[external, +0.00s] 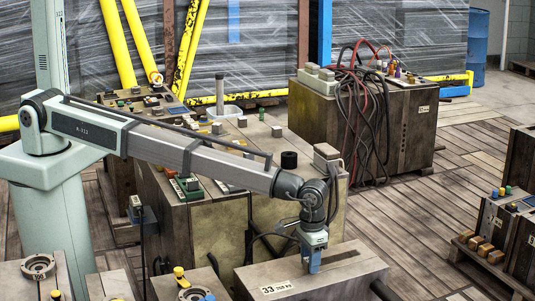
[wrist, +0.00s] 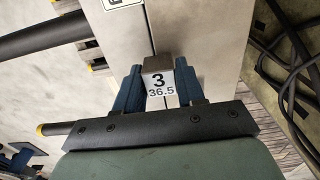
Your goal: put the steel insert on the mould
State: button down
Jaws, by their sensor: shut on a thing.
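My gripper (external: 313,266) points down over the top of a large grey-brown mould block (external: 345,270) labelled 33 at the front of the external view. In the wrist view, the two blue fingers of my gripper (wrist: 159,75) are shut on a small steel insert (wrist: 157,64) with a white label reading 3 and 36.5. The insert is between the fingers, over a pale surface with a seam (wrist: 195,30). In the external view the fingers largely hide the insert. I cannot tell whether its underside touches the mould.
A large mould block (external: 225,235) with small parts on top stands behind my gripper. Another block (external: 395,125) draped with black and red hoses (external: 355,110) is farther back. Dark cables (wrist: 285,70) lie at the right in the wrist view.

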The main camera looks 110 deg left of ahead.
jog(key=shift+f, duration=0.55)
jog(key=shift+f, duration=0.2)
jog(key=c, duration=0.7)
grip_release()
notch_tip(320, 180, up, 12)
jog(key=shift+r, duration=0.2)
